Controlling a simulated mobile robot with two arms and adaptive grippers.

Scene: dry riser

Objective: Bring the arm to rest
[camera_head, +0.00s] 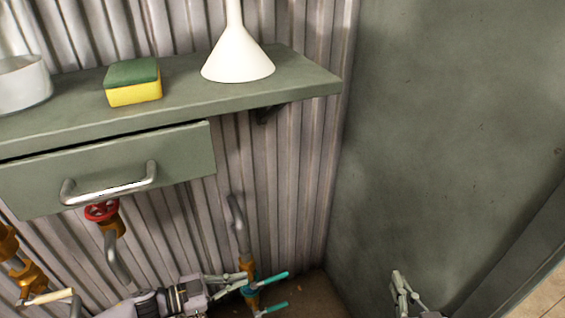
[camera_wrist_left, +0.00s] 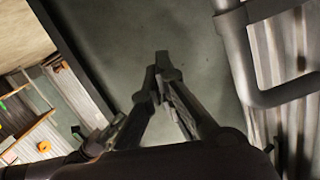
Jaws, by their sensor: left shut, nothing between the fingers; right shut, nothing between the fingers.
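My left gripper (camera_head: 243,280) comes in along the bottom edge from the left in the head view. Its fingertips are beside the brass valve (camera_head: 249,292) with teal handles; I cannot tell whether they touch it. In the left wrist view, the fingers of the left gripper (camera_wrist_left: 161,70) come together at the tips with nothing between them. My right gripper (camera_head: 398,279) shows at the bottom edge, right of centre, in front of the grey-green panel (camera_head: 450,130). It is shut and empty; most of its arm is out of frame.
A green shelf (camera_head: 190,90) holds a white funnel (camera_head: 238,58), a yellow-green sponge (camera_head: 134,83) and a metal pot (camera_head: 22,86). Below are a drawer (camera_head: 110,170), a red wheel valve (camera_head: 101,211) and brass fittings (camera_head: 28,275). A grey pipe (camera_wrist_left: 245,75) stands close in the left wrist view.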

